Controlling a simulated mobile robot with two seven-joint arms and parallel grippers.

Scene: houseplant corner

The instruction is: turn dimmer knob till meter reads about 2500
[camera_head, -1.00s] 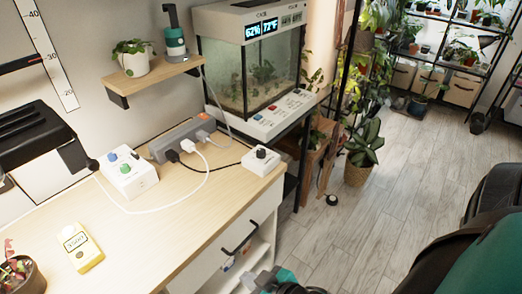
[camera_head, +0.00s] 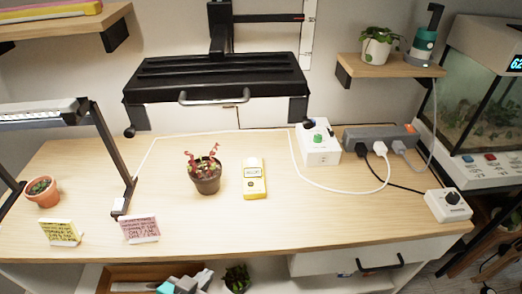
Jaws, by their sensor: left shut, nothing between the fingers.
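The meter (camera_head: 254,180) is a yellow handheld unit lying on the wooden desk, with a small display too small to read for certain. A white box with a black knob (camera_head: 453,197) sits at the desk's right end. Another white box (camera_head: 318,145) near the back has a green knob, a blue one and a dark one; I cannot tell which box holds the dimmer. My right gripper is out of view.
A potted red plant (camera_head: 206,176) stands left of the meter. A power strip (camera_head: 380,137) with cables lies at the back right. A black hooded fixture (camera_head: 217,88) overhangs the back. Two note cards (camera_head: 140,229) and a lamp post (camera_head: 112,155) stand left. The front middle is clear.

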